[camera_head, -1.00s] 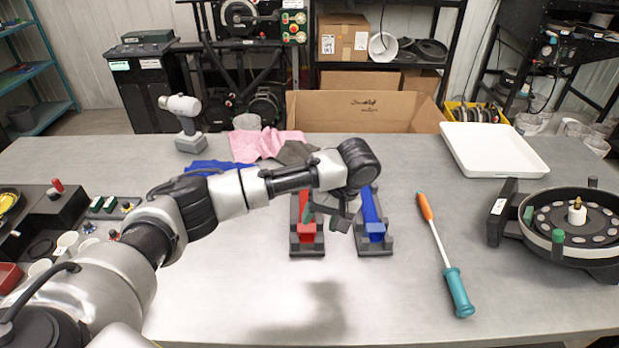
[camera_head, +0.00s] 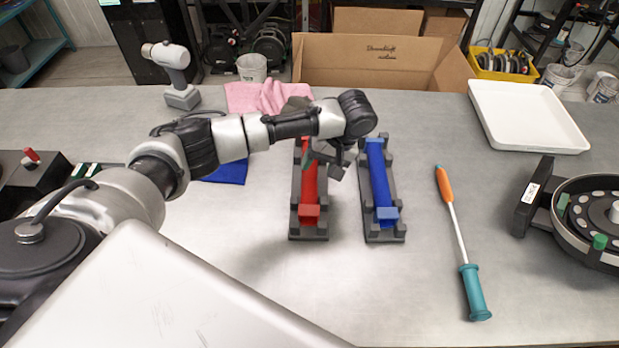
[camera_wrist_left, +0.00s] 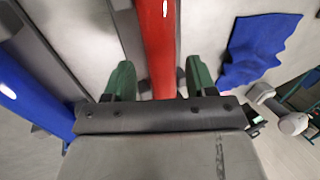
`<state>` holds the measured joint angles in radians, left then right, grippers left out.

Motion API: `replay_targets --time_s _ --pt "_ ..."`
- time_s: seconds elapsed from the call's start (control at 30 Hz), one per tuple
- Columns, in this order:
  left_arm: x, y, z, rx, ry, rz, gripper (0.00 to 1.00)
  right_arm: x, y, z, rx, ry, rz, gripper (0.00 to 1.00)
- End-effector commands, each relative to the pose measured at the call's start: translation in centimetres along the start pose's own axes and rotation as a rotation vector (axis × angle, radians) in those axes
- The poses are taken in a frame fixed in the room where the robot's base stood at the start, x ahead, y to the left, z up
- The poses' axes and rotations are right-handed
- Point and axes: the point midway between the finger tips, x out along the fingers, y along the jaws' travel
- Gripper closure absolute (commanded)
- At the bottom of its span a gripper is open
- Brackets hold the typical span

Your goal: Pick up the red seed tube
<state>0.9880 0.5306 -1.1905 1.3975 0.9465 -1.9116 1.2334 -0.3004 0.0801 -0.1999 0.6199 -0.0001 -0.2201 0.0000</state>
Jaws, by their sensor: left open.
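The red seed tube (camera_head: 309,184) lies lengthwise in a dark grey cradle (camera_head: 293,215) on the table. Its upper part is partly hidden behind my left arm. My left gripper (camera_head: 326,160) is open and hangs over the tube. In the left wrist view, the green fingertips of the left gripper (camera_wrist_left: 158,80) stand apart on either side of the red tube (camera_wrist_left: 157,45), with gaps visible on both sides. I cannot tell the height of the fingers above it. My right gripper is not in view.
A blue tube (camera_head: 380,180) lies in a second cradle (camera_head: 388,237) just to the right. A long tool with orange and teal ends (camera_head: 457,235) lies further right. A white tray (camera_head: 528,118), a round seed meter (camera_head: 590,215) and a cordless drill (camera_head: 176,75) are also on the table.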

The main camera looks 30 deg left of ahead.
Motion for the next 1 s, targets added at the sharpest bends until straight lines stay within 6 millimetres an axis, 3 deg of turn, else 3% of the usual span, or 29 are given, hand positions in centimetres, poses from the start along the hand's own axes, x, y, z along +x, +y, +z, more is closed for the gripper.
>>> replay_targets --time_s 0.3,0.6,0.63,0.87,1.0 --pt "4.3 -0.1 -0.1 0.0 -0.001 -0.002 0.44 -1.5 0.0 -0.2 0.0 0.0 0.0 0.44" --pt "5.0 0.0 -0.1 0.001 0.001 0.0 0.44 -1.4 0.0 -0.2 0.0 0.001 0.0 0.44" --pt "5.0 0.0 -0.1 0.001 0.001 0.0 0.45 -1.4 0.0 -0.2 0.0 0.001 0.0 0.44" --pt "5.0 0.0 -0.1 0.001 0.0 0.0 0.81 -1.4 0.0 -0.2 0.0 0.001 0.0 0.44" --pt "4.9 -0.1 -0.1 0.001 0.001 0.0 0.82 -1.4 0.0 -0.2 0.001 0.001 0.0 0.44"
